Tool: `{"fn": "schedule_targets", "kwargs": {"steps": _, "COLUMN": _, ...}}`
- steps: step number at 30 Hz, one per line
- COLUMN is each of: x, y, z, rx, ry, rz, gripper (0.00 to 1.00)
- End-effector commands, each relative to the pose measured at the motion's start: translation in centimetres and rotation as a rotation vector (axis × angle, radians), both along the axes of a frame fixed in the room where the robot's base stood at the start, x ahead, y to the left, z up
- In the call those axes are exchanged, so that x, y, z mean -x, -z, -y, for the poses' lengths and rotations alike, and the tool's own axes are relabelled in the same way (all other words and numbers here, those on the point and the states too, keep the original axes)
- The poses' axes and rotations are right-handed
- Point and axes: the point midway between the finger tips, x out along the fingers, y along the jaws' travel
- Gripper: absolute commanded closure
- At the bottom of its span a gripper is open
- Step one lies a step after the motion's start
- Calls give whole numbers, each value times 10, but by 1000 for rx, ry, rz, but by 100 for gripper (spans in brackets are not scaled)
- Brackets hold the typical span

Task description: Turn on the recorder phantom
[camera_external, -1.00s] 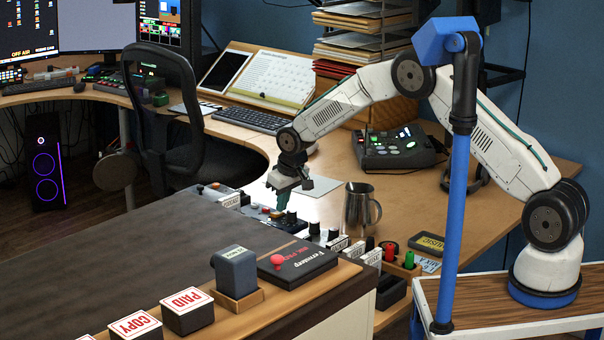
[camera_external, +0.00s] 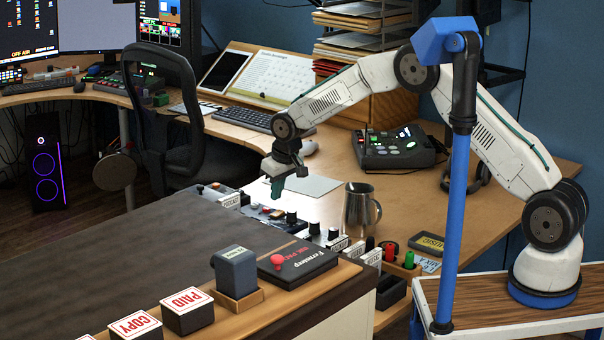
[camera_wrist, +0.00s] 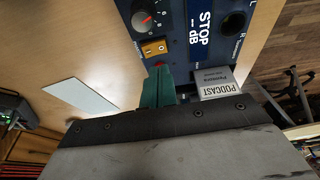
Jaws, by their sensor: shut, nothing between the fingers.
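In the wrist view a dark blue device (camera_wrist: 178,15) has a display reading STOP and dB, a grey knob (camera_wrist: 146,20) with a red mark, and a small orange-yellow rocker switch (camera_wrist: 154,47). I take this device to be the recorder; no phantom label is readable. My gripper (camera_wrist: 158,75) has teal fingers, shut and empty, with the tips just below the switch in the picture. I cannot tell whether they touch the device.
A PODCAST label block (camera_wrist: 217,83) stands right of the fingers. In the external view a metal mug (camera_external: 359,210) stands right of my gripper. Other knobbed devices (camera_external: 292,222) line the desk edge. A white sheet (camera_external: 312,185) lies behind.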

Motion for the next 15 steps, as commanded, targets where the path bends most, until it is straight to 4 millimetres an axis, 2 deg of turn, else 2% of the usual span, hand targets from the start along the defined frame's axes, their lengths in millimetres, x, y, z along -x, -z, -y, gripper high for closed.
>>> {"fn": "schedule_targets", "kwargs": {"steps": 1, "x": 2, "y": -14, "z": 1, "rx": -3, "ry": 0, "rz": 4, "gripper": 100}}
{"fn": "schedule_targets", "kwargs": {"steps": 6, "x": 12, "y": -52, "z": 8, "rx": -3, "ry": 0, "rz": 3, "gripper": 100}}
{"fn": "schedule_targets", "kwargs": {"steps": 12, "x": 20, "y": -84, "z": 14, "rx": -1, "ry": 0, "rz": 1, "gripper": 100}}
{"fn": "schedule_targets", "kwargs": {"steps": 15, "x": 22, "y": -92, "z": 16, "rx": -1, "ry": 0, "rz": 1, "gripper": 100}}
